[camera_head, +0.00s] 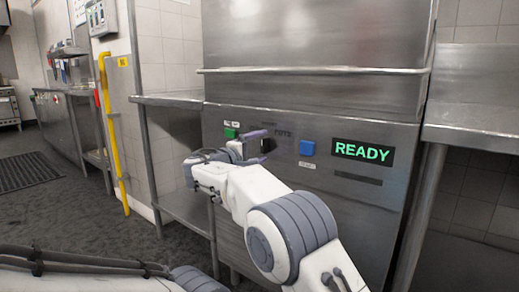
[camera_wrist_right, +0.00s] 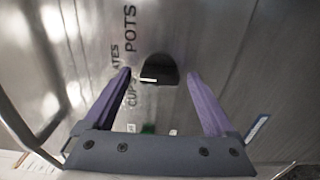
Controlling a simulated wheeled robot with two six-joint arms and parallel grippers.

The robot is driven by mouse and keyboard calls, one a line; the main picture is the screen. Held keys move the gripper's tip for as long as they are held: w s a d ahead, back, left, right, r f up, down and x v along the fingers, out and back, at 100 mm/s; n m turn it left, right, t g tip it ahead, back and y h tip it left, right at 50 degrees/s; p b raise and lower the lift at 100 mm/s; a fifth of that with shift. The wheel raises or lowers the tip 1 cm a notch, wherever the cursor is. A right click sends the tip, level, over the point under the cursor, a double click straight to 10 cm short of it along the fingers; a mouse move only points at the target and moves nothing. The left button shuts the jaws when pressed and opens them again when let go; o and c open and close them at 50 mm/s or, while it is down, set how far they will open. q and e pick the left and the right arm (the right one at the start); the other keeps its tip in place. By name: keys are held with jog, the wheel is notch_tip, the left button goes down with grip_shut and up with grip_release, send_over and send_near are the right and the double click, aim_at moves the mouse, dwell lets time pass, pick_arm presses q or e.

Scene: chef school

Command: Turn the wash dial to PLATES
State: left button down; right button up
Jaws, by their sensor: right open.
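The black wash dial (camera_head: 269,145) is on the steel front panel of the washer, between a green button and a blue button. In the right wrist view the dial (camera_wrist_right: 160,68) shows a short white mark at its lower left edge, nearest the CUPS label (camera_wrist_right: 130,95). The partly hidden PLATES label (camera_wrist_right: 115,55) and the POTS label (camera_wrist_right: 130,30) sit further up. My right gripper (camera_head: 261,147) is open, its purple fingers on either side of the dial; I cannot tell whether they touch it. My left gripper is out of view.
The green button (camera_head: 231,133) is left of the dial. The blue button (camera_head: 307,148) and the green READY display (camera_head: 363,152) are to its right. A horizontal handle bar (camera_head: 315,70) crosses above the panel. Steel counters flank the washer.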

jog(key=shift+s+a+f, duration=0.1)
jog(key=shift+s+a, duration=0.2)
jog(key=shift+s, duration=0.05)
jog(key=b+v, duration=0.3)
jog(key=v, duration=0.6)
jog(key=shift+s+a, duration=0.15)
jog(key=shift+s, duration=0.05)
